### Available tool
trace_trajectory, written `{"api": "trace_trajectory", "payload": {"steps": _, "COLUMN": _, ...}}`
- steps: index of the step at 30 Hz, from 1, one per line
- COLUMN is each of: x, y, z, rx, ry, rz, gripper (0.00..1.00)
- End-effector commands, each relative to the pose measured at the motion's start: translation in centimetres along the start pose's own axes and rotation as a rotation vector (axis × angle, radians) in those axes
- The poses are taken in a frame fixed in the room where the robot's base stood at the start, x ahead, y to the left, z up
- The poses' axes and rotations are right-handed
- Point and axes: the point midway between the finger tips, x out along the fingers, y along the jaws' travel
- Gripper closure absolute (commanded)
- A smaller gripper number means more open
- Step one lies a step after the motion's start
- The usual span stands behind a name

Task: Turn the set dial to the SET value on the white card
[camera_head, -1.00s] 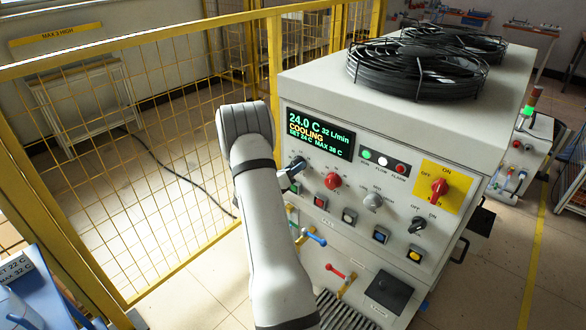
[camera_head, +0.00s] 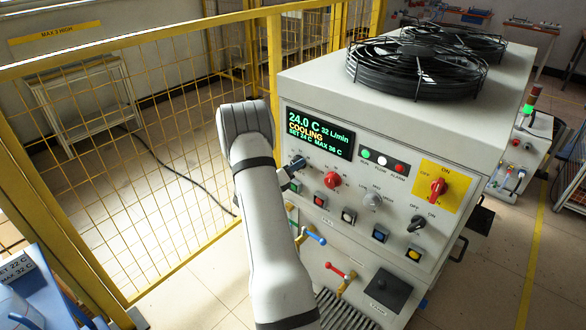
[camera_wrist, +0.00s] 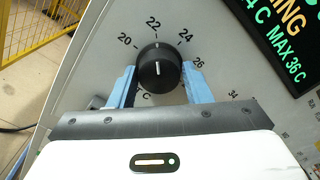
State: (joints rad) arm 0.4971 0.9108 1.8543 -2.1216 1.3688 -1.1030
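The set dial (camera_wrist: 158,68) is a round black knob with a white pointer line, on the sloped grey panel. In the wrist view its line points straight up, close to the 22 mark. The dial also shows in the head view (camera_head: 295,163). My gripper (camera_wrist: 160,82) has its two blue fingers spread on the dial's left and right lower sides; it looks open, and any light contact is hard to judge. The display (camera_head: 320,133) reads 24.0 C, COOLING, SET 24 C, MAX 36 C.
A red knob (camera_head: 332,180), a grey knob (camera_head: 372,199) and several buttons lie right of the dial. Blue (camera_head: 314,236) and red (camera_head: 336,270) levers sit below. A yellow mesh fence (camera_head: 150,150) stands left. Black fans (camera_head: 417,68) top the machine.

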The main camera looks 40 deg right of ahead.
Motion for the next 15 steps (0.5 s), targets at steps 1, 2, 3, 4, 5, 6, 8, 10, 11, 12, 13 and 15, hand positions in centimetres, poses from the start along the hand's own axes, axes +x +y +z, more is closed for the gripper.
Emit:
{"api": "trace_trajectory", "payload": {"steps": 1, "x": 0.02, "y": -0.03, "z": 0.00, "rx": 0.000, "ry": 0.000, "rz": 0.000, "gripper": 0.51}}
{"api": "trace_trajectory", "payload": {"steps": 2, "x": 0.01, "y": -0.02, "z": -0.01, "rx": 0.000, "ry": 0.000, "rz": 0.000, "gripper": 0.49}}
{"api": "trace_trajectory", "payload": {"steps": 3, "x": 0.00, "y": -0.01, "z": -0.02, "rx": 0.000, "ry": 0.001, "rz": 0.000, "gripper": 0.46}}
{"api": "trace_trajectory", "payload": {"steps": 4, "x": -0.01, "y": 0.00, "z": -0.03, "rx": 0.000, "ry": 0.001, "rz": 0.000, "gripper": 0.43}}
{"api": "trace_trajectory", "payload": {"steps": 5, "x": -0.02, "y": 0.00, "z": -0.03, "rx": 0.000, "ry": 0.001, "rz": 0.000, "gripper": 0.41}}
{"api": "trace_trajectory", "payload": {"steps": 6, "x": -0.03, "y": 0.01, "z": -0.04, "rx": 0.000, "ry": 0.001, "rz": 0.001, "gripper": 0.38}}
{"api": "trace_trajectory", "payload": {"steps": 8, "x": -0.04, "y": 0.02, "z": -0.05, "rx": 0.000, "ry": 0.001, "rz": 0.001, "gripper": 0.37}}
{"api": "trace_trajectory", "payload": {"steps": 10, "x": -0.05, "y": 0.03, "z": -0.06, "rx": -0.001, "ry": 0.001, "rz": 0.001, "gripper": 0.37}}
{"api": "trace_trajectory", "payload": {"steps": 11, "x": -0.05, "y": 0.03, "z": -0.06, "rx": -0.001, "ry": 0.001, "rz": 0.001, "gripper": 0.37}}
{"api": "trace_trajectory", "payload": {"steps": 12, "x": -0.07, "y": 0.04, "z": -0.06, "rx": -0.001, "ry": 0.001, "rz": 0.001, "gripper": 0.37}}
{"api": "trace_trajectory", "payload": {"steps": 13, "x": -0.13, "y": 0.05, "z": -0.06, "rx": -0.001, "ry": 0.001, "rz": 0.002, "gripper": 0.37}}
{"api": "trace_trajectory", "payload": {"steps": 15, "x": -0.52, "y": 0.11, "z": -0.05, "rx": -0.001, "ry": 0.000, "rz": 0.003, "gripper": 0.37}}
